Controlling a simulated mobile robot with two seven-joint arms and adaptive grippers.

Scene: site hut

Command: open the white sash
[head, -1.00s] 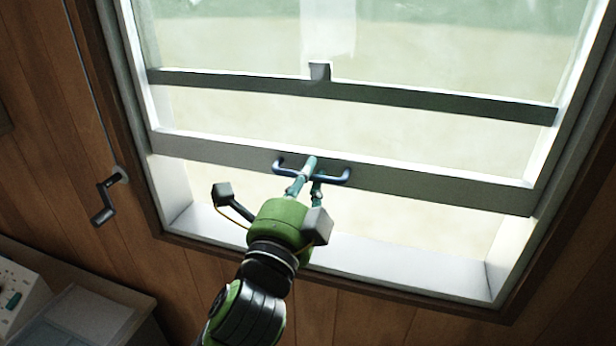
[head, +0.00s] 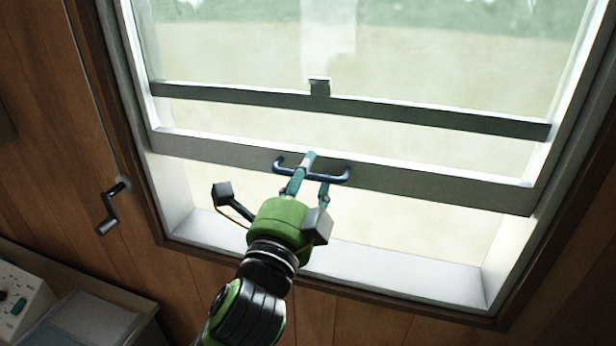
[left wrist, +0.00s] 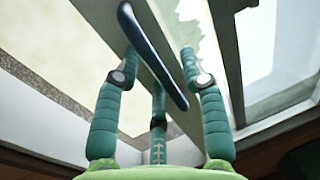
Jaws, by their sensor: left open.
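The white sash (head: 430,189) shows its bottom rail across the window, grey in shadow, raised above the sill with an open gap beneath. A dark blue bar handle (head: 283,168) is fixed to this rail. My left gripper (head: 317,174) is at the handle with its teal fingers open. One finger overlaps the bar and another is just below it. In the left wrist view the bar (left wrist: 150,50) passes between the spread fingers of my left gripper (left wrist: 160,58); I cannot tell whether they touch it. My right gripper is not in view.
A second rail with a small latch block (head: 320,87) crosses the window above. The white sill (head: 390,272) is clear. A crank handle (head: 108,210) hangs on the wood wall at left. A pale box with controls (head: 22,298) stands on a bench at lower left.

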